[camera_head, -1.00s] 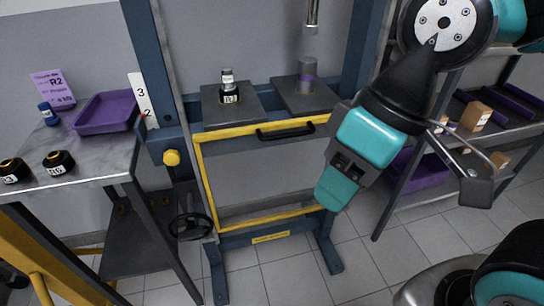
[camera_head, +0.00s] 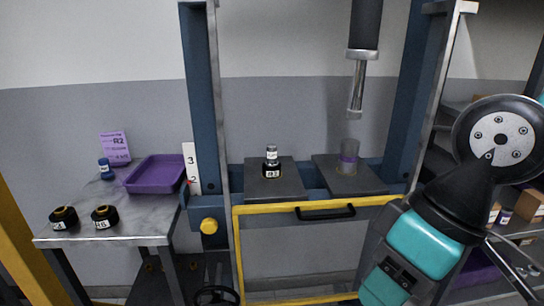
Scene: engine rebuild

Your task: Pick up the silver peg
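A small silver peg (camera_head: 272,153), with a white label on it, stands upright in a black collar (camera_head: 271,170) with a white label. Both are on the left dark plate (camera_head: 290,189) of the blue press frame. My arm (camera_head: 425,240) is at the lower right, to the right of and nearer than the peg, well apart from it. Its end runs past the lower edge of the picture, and I cannot make out gripper fingers.
A yellow guard with a black handle (camera_head: 325,212) fronts the press. The left table (camera_head: 140,215) holds a purple tray (camera_head: 157,175), two black collars and a blue-capped bottle (camera_head: 106,169).

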